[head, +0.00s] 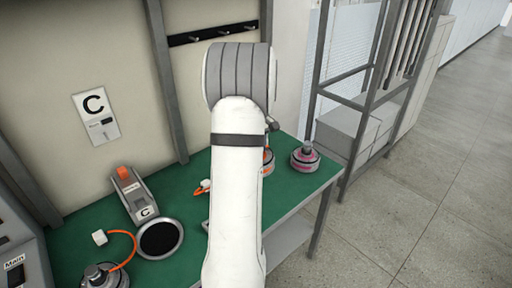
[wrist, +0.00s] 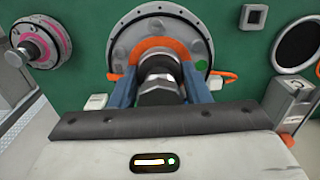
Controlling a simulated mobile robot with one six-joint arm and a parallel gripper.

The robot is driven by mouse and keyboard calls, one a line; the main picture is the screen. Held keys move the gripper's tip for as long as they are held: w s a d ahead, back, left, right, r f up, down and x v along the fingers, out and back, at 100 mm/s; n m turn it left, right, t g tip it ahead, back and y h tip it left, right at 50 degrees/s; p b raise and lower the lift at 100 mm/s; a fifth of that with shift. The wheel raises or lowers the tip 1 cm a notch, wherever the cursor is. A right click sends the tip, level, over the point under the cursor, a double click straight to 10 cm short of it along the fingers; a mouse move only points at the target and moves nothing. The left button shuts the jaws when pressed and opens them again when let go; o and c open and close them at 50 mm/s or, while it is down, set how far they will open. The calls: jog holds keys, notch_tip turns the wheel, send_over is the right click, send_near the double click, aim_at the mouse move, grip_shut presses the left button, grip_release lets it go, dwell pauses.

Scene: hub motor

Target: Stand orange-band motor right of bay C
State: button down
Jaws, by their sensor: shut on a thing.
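The orange-band motor (wrist: 128,42) is a grey disc with bolts around its rim, an orange ring at its middle and a green dot. My gripper (wrist: 163,82) has its two blue fingers closed on the motor's dark shaft. In the head view only a sliver of this motor (head: 268,162) shows behind my white arm, at the right part of the green table. My gripper is hidden there. I cannot tell whether the motor touches the table.
A pink-band motor (head: 305,157) stands near the table's right end; the wrist view shows it at left (wrist: 40,42). A round black pad (head: 160,238) lies beside the C unit. Another motor (head: 103,277) with an orange cable is at front left. A rack stands beyond the table.

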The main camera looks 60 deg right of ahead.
notch_tip(320, 180, down, 11)
jog(key=b, duration=0.7)
jog(key=shift+f, duration=0.2)
jog(key=shift+f, duration=0.1)
jog(key=shift+f+b, duration=0.5)
jog(key=shift+f, duration=0.15)
jog(key=shift+f, duration=0.15)
jog(key=shift+f+b, duration=0.3)
jog(key=shift+f, duration=0.05)
jog(key=shift+f+b, duration=0.4)
jog(key=shift+f, duration=0.25)
dwell(0.7)
jog(key=c, duration=1.1)
grip_release()
jog(key=o, duration=0.4)
